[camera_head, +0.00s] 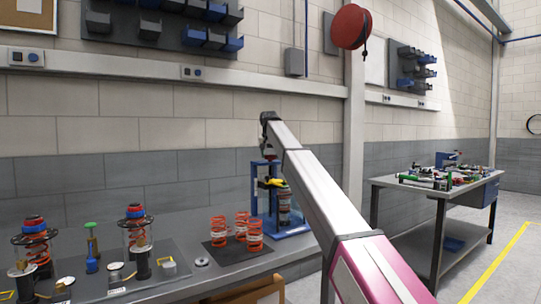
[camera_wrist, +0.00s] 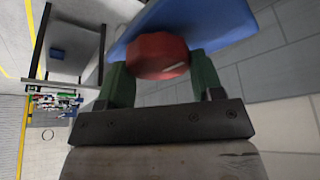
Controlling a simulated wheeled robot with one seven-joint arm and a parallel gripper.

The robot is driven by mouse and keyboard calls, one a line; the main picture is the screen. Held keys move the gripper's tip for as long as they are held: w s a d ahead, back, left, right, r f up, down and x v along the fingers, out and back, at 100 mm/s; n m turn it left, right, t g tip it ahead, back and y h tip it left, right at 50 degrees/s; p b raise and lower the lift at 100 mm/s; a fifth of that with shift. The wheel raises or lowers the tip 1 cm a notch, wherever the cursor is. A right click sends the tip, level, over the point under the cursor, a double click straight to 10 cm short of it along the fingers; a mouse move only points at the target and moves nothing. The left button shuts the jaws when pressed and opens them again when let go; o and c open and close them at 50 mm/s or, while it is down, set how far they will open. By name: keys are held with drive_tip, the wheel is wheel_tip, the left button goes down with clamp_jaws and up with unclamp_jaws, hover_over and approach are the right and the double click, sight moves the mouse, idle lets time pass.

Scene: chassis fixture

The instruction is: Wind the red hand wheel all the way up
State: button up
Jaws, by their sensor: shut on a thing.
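In the wrist view the red hand wheel (camera_wrist: 158,52) is a faceted red knob with a pale mark on its face. My gripper (camera_wrist: 159,64) has its two green fingers on opposite sides of the wheel, shut on it. Behind the wheel is the blue top of the fixture (camera_wrist: 210,22). In the head view the blue fixture (camera_head: 292,231) stands on the bench beneath the end of my arm, with a yellow part and a dark cylinder inside its frame. My own wrist mostly hides the wheel there, and its height is hard to judge.
Several orange springs stand on a dark mat (camera_head: 218,252) left of the fixture. Spring assemblies with red and blue caps (camera_head: 137,212) stand further left on the grey bench (camera_head: 185,287). A second workbench (camera_head: 411,184) with tools stands at the right.

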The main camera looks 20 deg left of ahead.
drive_tip(key=n+y, duration=0.1)
drive_tip(key=n, duration=0.2)
drive_tip(key=n+g+y, duration=0.1)
drive_tip(key=n, duration=0.2)
drive_tip(key=n+g, duration=0.1)
drive_tip(key=n, duration=0.2)
drive_tip(key=n+y, duration=0.1)
drive_tip(key=n, duration=0.1)
drive_tip(key=shift+a+n+g, duration=0.1)
drive_tip(key=shift+n+g, duration=0.3)
drive_tip(key=n+g, duration=0.1)
drive_tip(key=n, duration=0.2)
drive_tip(key=n+g, duration=0.1)
drive_tip(key=n, duration=0.2)
drive_tip(key=shift+y, duration=0.3)
drive_tip(key=shift+s+n+g, duration=0.1)
drive_tip(key=shift+n+g, duration=0.5)
drive_tip(key=shift+n, duration=0.75)
drive_tip(key=shift+n+g, duration=0.6)
drive_tip(key=shift+n, duration=0.75)
drive_tip(key=shift+h, duration=0.4)
drive_tip(key=o, duration=0.9)
drive_tip(key=shift+r, duration=0.1)
